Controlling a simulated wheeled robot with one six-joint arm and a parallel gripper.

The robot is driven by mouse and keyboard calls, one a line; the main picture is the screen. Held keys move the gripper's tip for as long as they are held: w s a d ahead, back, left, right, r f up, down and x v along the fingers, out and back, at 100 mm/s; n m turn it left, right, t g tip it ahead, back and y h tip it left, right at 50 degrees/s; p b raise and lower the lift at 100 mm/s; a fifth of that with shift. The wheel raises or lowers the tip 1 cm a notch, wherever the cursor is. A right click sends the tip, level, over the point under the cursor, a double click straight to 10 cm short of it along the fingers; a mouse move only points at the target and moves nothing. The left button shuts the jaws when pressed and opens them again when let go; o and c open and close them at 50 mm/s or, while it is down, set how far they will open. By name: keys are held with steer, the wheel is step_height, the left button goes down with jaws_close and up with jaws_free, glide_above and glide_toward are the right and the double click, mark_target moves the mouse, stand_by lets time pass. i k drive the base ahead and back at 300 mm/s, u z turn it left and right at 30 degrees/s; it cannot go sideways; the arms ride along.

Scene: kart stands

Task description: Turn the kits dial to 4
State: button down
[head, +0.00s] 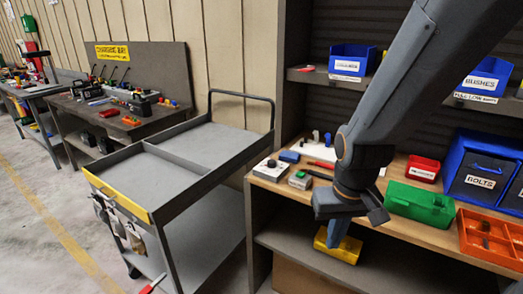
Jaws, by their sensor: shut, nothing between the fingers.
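My gripper (336,240) points down at the front edge of the right workbench (405,208). Its fingers are shut and empty, in front of a yellow bin on the shelf below. I cannot pick out a dial marked kits or read any number. A small grey box with a dark round part on top (270,163) sits at the bench's left end. A second small box with a green top (300,180) is just right of it. Either could carry a dial, but they are too small to tell. Both are left of my gripper and apart from it.
A grey cart (208,143) with a yellow front edge stands left of the bench. A green bin (420,203), a red bin (423,168), an orange tray (490,241) and a blue bolts bin (484,180) crowd the right. The yellow bin (347,250) is below. Floor is clear at far left.

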mark_target(271, 163)
steer(key=u, duration=0.65)
steer(key=i, duration=0.95)
steer(key=z, duration=0.1)
